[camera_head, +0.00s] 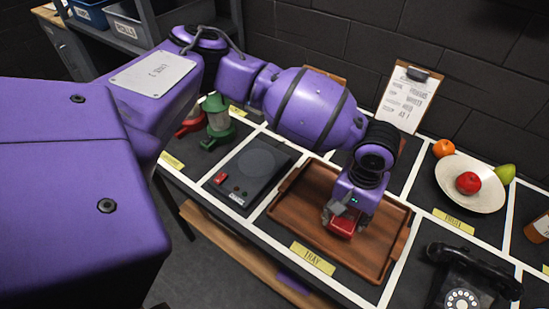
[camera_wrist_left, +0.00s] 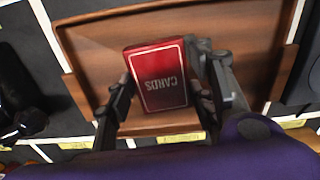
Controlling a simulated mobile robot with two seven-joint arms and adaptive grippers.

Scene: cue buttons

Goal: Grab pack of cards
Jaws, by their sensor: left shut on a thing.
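The red pack of cards (camera_head: 342,227) is at the wooden tray (camera_head: 293,213), toward its right side. In the left wrist view the pack (camera_wrist_left: 160,78) shows its red face with the word CARDS and a pale border. My left gripper (camera_head: 342,216) comes down from above and is shut on the pack, with one finger on each side of it in the left wrist view (camera_wrist_left: 160,95). I cannot tell whether the pack touches the tray floor. My right gripper is in neither view.
A dark device with a red button (camera_head: 247,170) lies left of the tray. A black telephone (camera_head: 468,277) stands at the right front. A fruit bowl (camera_head: 486,201) is at the right, and a clipboard (camera_head: 408,98) leans at the back. Green and red lanterns (camera_head: 217,118) stand at the left.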

